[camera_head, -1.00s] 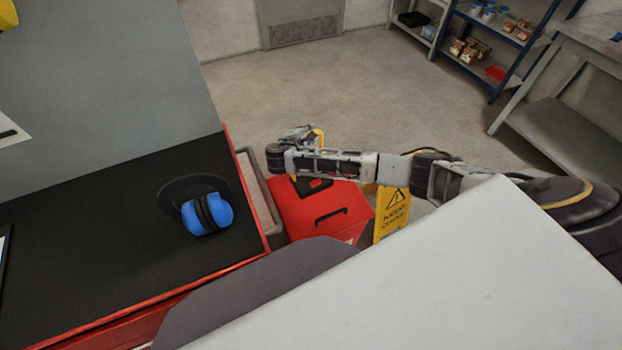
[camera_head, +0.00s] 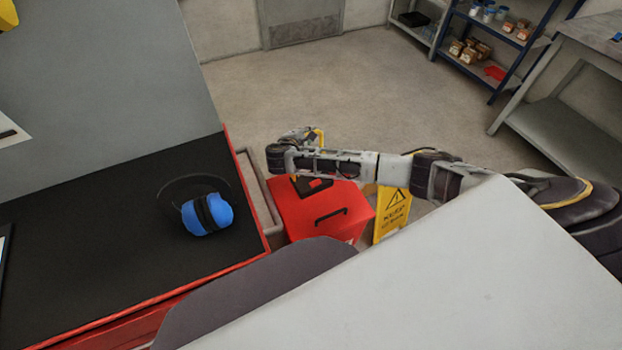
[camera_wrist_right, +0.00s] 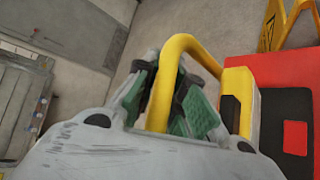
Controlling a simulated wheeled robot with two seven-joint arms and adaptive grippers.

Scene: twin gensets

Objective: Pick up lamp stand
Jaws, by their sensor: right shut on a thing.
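The lamp stand shows as a bent yellow tube (camera_wrist_right: 185,48) in the right wrist view, rising between the fingers of my right gripper (camera_wrist_right: 172,100). The green-padded fingers are shut on this tube. In the head view the right gripper (camera_head: 300,137) is at the end of my outstretched arm, above the back of the red box. A small piece of the yellow tube (camera_head: 320,138) shows beside it. The rest of the stand is hidden behind the arm. My left gripper is not in view.
A red box (camera_head: 318,215) with a black handle stands below my right forearm, with a yellow warning sign (camera_head: 393,215) beside it. Blue earmuffs (camera_head: 207,213) lie on a black worktop (camera_head: 90,250) at left. Shelves (camera_head: 480,70) stand far right. The floor behind the arm is clear.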

